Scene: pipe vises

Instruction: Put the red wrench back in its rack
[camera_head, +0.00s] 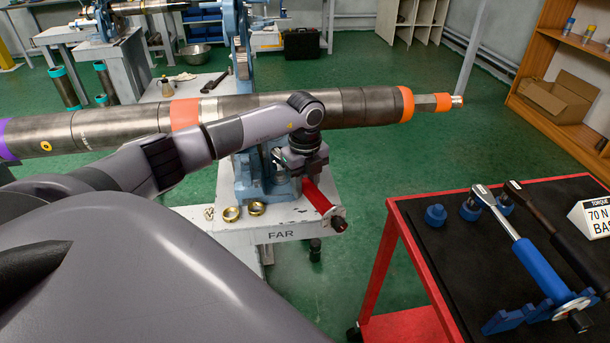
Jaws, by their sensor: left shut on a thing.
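The red wrench (318,197) is in my left gripper (302,170), which is shut on it. The wrench slants down to the right, ending in a dark knob, in front of the blue vise and above the white bench marked FAR. Its far end is hidden behind the gripper. A blue rack (502,320) stands at the near edge of the red cart at the right. A blue-handled wrench and a black wrench lie with their handle ends at this rack. My right gripper is not in view.
A long pipe (360,106) with orange bands runs across behind my left arm, held at the blue vise (256,180). The red cart (392,205) carries blue sockets and a torque sign. Green floor separates bench and cart.

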